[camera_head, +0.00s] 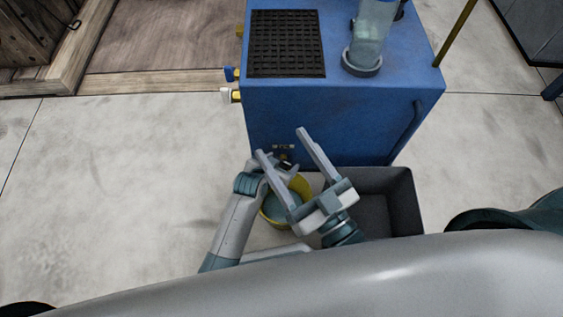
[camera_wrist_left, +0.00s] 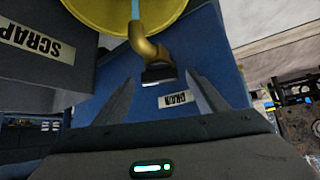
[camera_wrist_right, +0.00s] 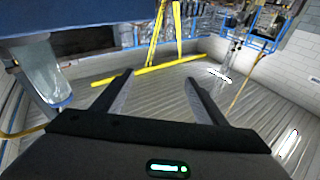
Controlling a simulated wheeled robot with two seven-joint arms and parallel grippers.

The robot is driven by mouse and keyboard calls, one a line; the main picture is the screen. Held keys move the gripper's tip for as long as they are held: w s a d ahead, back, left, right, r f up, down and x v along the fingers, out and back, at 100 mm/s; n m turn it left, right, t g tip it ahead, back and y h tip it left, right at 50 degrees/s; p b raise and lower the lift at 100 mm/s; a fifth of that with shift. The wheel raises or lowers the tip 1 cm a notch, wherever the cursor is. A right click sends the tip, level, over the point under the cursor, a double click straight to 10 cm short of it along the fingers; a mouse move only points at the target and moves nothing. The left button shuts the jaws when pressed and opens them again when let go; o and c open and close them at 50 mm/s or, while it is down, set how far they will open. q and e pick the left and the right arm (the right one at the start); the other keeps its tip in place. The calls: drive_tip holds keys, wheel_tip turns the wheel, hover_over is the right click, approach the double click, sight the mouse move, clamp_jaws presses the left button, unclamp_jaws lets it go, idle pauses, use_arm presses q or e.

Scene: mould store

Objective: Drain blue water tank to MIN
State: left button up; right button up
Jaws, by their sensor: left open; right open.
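The blue water tank (camera_head: 340,110) stands ahead, with a clear cylinder (camera_head: 372,35) holding bluish liquid on top. No MIN mark is readable. In the left wrist view, a brass drain tap (camera_wrist_left: 148,48) with a dark handle (camera_wrist_left: 158,75) is beside a DRAIN label (camera_wrist_left: 178,99). A pale blue stream (camera_wrist_left: 135,9) runs from its spout towards a yellow bucket (camera_wrist_left: 95,12). The bucket (camera_head: 304,186) also shows in the head view, with bluish water inside. My left gripper (camera_wrist_left: 160,84) is open, its fingers either side of the handle.
A dark grey bin (camera_head: 405,200) stands right of the bucket; a SCRAP label (camera_wrist_left: 37,42) shows in the left wrist view. Side valves (camera_head: 232,95) stick out left of the tank. A wooden crate (camera_head: 60,75) is at upper left. The floor at left is clear.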

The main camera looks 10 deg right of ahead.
use_arm(q)
drive_tip(key=c, duration=1.1)
drive_tip(key=shift+o, duration=0.2)
drive_tip(key=shift+r, duration=0.1)
drive_tip(key=shift+w+m+g+h+p, duration=0.1)
drive_tip(key=shift+m+g+h+p, duration=0.2)
drive_tip(key=shift+m+p, duration=0.3)
use_arm(e)
drive_tip(key=f+g, duration=0.1)
drive_tip(key=f+g+h, duration=0.1)
drive_tip(key=f, duration=0.1)
drive_tip(key=w+f+g, duration=0.1)
drive_tip(key=f, duration=0.1)
drive_tip(key=shift+d+f, duration=0.15)
drive_tip(key=shift+d, duration=0.25)
use_arm(q)
drive_tip(key=o, duration=1.1)
drive_tip(key=shift+c, duration=0.2)
drive_tip(key=shift+a, duration=0.15)
